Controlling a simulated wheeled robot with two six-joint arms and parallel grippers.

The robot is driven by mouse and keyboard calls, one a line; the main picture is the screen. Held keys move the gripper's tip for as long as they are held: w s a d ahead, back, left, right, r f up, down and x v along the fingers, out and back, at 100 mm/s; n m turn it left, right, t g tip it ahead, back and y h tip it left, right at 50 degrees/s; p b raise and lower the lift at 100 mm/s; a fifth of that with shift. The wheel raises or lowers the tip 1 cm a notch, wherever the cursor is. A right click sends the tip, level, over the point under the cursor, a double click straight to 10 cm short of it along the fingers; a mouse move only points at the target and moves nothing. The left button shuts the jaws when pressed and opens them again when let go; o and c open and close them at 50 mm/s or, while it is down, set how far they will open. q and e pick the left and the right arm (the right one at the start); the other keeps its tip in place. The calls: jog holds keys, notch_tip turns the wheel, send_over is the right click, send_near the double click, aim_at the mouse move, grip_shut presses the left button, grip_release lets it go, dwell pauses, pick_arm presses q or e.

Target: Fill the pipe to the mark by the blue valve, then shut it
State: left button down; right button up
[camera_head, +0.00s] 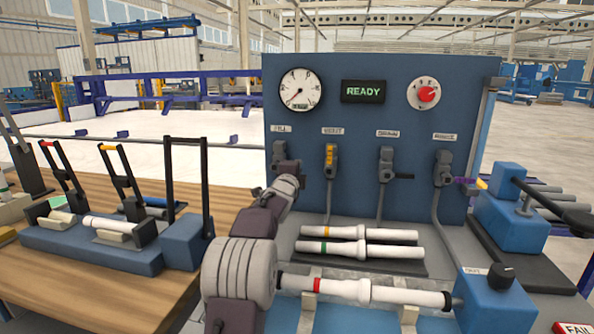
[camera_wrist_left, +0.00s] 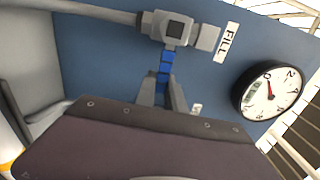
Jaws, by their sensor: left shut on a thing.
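The blue valve handle (camera_wrist_left: 165,68) shows in the left wrist view on a grey valve body (camera_wrist_left: 174,30) beside the FILL label. My left gripper (camera_wrist_left: 163,92) is shut on this handle. In the head view my left gripper (camera_head: 287,170) reaches up to the leftmost valve and hides its handle. A white pipe with a red band (camera_head: 362,290) lies level in the front test bench, its left end behind my arm. The round gauge (camera_head: 300,90) has its needle pointing low left; it also shows in the left wrist view (camera_wrist_left: 270,92). My right gripper is not in view.
The panel (camera_head: 370,215) also holds a READY display (camera_head: 363,91), a red knob (camera_head: 427,94), and valves with yellow (camera_head: 330,156), black and purple handles. Two pipes (camera_head: 360,250) lie on a rack behind the clamped one. A blue fixture (camera_head: 90,245) stands on the left table.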

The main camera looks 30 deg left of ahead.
pick_arm(q)
jog(key=shift+f, duration=0.15)
jog(key=c, duration=1.4)
grip_release()
jog(key=shift+c, duration=0.2)
jog(key=b+v, duration=0.1)
jog(key=v, duration=0.8)
